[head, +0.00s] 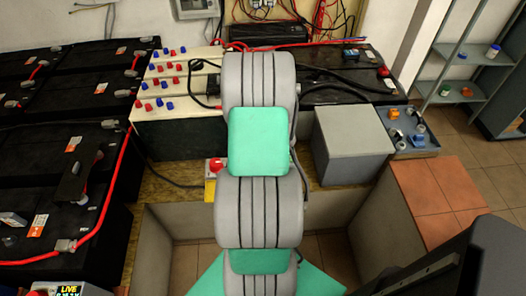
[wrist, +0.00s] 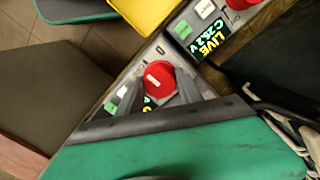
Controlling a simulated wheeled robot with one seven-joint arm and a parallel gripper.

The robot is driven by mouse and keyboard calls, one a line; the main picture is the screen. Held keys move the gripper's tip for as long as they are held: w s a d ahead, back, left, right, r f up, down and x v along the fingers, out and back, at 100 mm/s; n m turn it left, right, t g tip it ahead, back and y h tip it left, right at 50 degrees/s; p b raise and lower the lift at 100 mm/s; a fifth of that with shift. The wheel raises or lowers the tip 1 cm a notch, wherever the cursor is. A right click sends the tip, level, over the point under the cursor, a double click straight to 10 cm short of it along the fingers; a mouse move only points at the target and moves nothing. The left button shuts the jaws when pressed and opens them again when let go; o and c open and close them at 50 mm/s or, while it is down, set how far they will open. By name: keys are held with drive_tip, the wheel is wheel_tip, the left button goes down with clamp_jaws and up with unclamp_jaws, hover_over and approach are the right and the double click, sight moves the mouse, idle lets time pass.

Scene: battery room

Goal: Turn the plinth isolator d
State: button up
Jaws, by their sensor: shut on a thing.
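In the wrist view a round red isolator knob (wrist: 159,82) with a short white mark sits on a grey panel (wrist: 112,104). A "0" is printed near the panel's upper edge. My gripper (wrist: 160,86) has one finger on each side of the knob and is shut on it. The fingers partly cover the panel's green-and-black display, and I cannot read its letter. In the head view my own arm fills the middle and hides my gripper and this knob.
A neighbouring panel with a "LIVE" display (wrist: 208,42) stands close by in the wrist view, near a yellow object (wrist: 146,12). In the head view, black batteries (head: 70,150) fill the left, and a grey box (head: 350,150) stands right of my arm.

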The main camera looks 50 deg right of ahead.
drive_tip(key=shift+m, duration=0.3)
drive_tip(key=shift+r, duration=0.1)
drive_tip(key=o, duration=1.4)
drive_tip(key=shift+c, duration=0.2)
wheel_tip(320, 180, up, 8)
drive_tip(key=shift+w+f, duration=0.1)
drive_tip(key=shift+f, duration=0.05)
